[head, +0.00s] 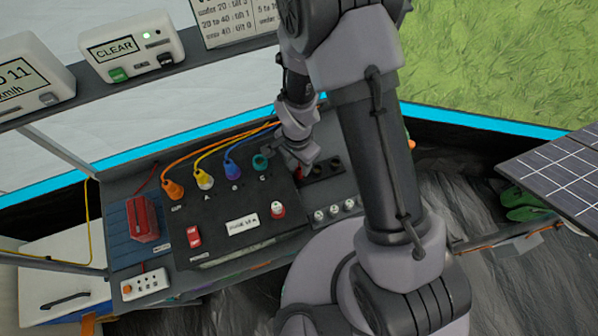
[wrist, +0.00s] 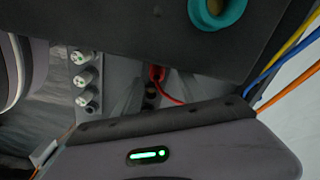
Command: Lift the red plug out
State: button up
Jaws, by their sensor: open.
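The red plug (wrist: 157,73) shows in the wrist view at the edge of the dark panel, with a red cable running from it toward the lower right. Black sockets show just below it. My gripper (wrist: 155,92) is open, its two grey fingers on either side of the plug and cable in the picture. I cannot tell whether they touch it.
A red box (head: 142,218) stands at the left.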

aim_at(299, 169)
jog(key=f, duration=0.1)
jog(key=f+b, duration=0.1)
jog(key=f, duration=0.2)
jog(key=shift+s+d+f+b, duration=0.2)
jog(key=shift+d+f+b, duration=0.05)
jog(key=shift+f+b, duration=0.15)
jog(key=shift+r, duration=0.1)
grip_shut()
jog(key=shift+r, duration=0.1)
